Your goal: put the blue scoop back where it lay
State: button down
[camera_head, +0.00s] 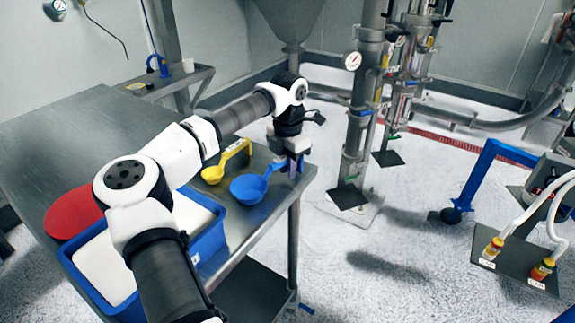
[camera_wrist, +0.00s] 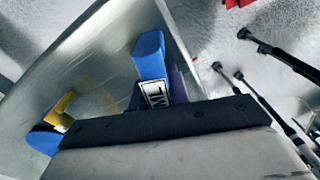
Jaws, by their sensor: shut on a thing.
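The blue scoop (camera_head: 249,188) is at the right edge of the steel table, its bowl to the left and its handle pointing right. My gripper (camera_head: 291,164) is over that edge, pointing down, shut on the scoop's handle. In the wrist view the blue handle end (camera_wrist: 149,55) with a white label stands out past the jaws, and part of the blue bowl (camera_wrist: 43,139) shows at the left. The fingertips are mostly hidden there. I cannot tell whether the scoop touches the table or is slightly above it.
A yellow scoop (camera_head: 213,174) lies just behind the blue one. A blue tub (camera_head: 212,252) with white contents and a red round disc (camera_head: 70,212) are on the table (camera_head: 90,130) at left, partly behind my arm. A steel pipe column (camera_head: 358,120) stands right of the table.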

jog(key=shift+f, duration=0.3)
jog(key=c, duration=1.3)
grip_release()
jog(key=shift+o, duration=0.2)
jog(key=shift+r, duration=0.1)
